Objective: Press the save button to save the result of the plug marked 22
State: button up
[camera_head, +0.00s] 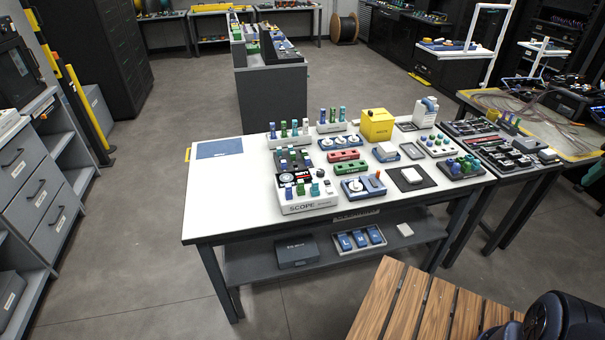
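A white-topped table (220,205) stands in the middle of the view. On its front left part sits a white unit labelled SCOPE (309,206), with a dark screen-like panel and small coloured pieces on top. Several blue, green and teal plugs (284,129) stand upright in a holder behind it, and more plugs (332,115) stand in a second holder to the right. Any number on the plugs is too small to read, so I cannot tell which is 22. I cannot make out a save button. My gripper is not in view; a dark rounded part of my body shows at the bottom right.
A wooden slatted surface (405,305) is in the near right. Open floor (130,240) lies left of the table.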

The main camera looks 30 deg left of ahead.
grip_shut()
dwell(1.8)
